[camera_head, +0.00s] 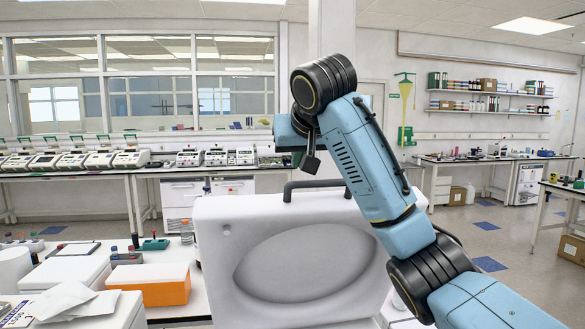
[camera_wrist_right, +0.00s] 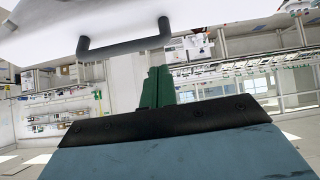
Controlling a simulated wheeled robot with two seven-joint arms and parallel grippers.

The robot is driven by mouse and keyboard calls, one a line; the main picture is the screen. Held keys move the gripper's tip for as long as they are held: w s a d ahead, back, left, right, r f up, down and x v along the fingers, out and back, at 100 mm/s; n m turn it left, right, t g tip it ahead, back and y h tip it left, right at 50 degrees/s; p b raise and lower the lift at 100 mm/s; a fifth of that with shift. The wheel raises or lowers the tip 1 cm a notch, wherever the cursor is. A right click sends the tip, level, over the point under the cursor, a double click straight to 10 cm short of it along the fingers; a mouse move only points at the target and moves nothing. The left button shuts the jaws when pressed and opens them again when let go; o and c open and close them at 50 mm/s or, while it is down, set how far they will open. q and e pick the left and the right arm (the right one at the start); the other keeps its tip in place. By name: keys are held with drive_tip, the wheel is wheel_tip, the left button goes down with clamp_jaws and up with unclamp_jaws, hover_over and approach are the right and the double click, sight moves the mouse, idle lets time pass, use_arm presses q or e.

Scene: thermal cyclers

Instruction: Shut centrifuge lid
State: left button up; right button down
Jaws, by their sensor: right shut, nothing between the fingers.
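The centrifuge lid (camera_head: 215,265) stands raised in the head view, a large white panel with a grey oval recess facing me. Its dark bar handle (camera_head: 318,184) is on the top edge; it also shows in the wrist view (camera_wrist_right: 125,48). My right arm reaches across the lid's right part, and my right gripper (camera_head: 310,162) is just above the handle. In the wrist view its green fingers (camera_wrist_right: 158,86) are together and empty, close to the handle with no clear contact. The centrifuge body is mostly hidden. My left gripper is out of view.
An orange box (camera_head: 150,286), white boxes (camera_head: 68,272) and a bottle (camera_head: 186,232) are left of the lid. A bench with several thermal cyclers (camera_head: 130,160) runs along the back. Open floor (camera_head: 490,225) lies to the right.

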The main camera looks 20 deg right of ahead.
wheel_tip(320, 180, up, 4)
drive_tip(key=p, duration=0.3)
hover_over(299, 201)
drive_tip(key=w, duration=0.2)
drive_tip(key=shift+m, duration=0.3)
drive_tip(key=f, duration=0.5)
drive_tip(key=shift+d+f, duration=0.25)
drive_tip(key=shift+d, duration=0.05)
drive_tip(key=shift+s+a+f, duration=0.15)
drive_tip(key=shift+s+f, duration=0.3)
drive_tip(key=shift+s, duration=0.05)
drive_tip(key=shift+s+a+f, duration=0.15)
drive_tip(key=shift+s+f, duration=0.25)
drive_tip(key=shift+s, duration=0.1)
drive_tip(key=shift+s+a+f, duration=0.15)
drive_tip(key=shift+s+f, duration=0.05)
drive_tip(key=shift+s, duration=0.25)
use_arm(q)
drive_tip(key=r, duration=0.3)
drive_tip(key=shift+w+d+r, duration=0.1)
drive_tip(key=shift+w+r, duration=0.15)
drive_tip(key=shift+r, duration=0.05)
use_arm(e)
drive_tip(key=shift+s+f, duration=0.1)
drive_tip(key=shift+f, duration=0.05)
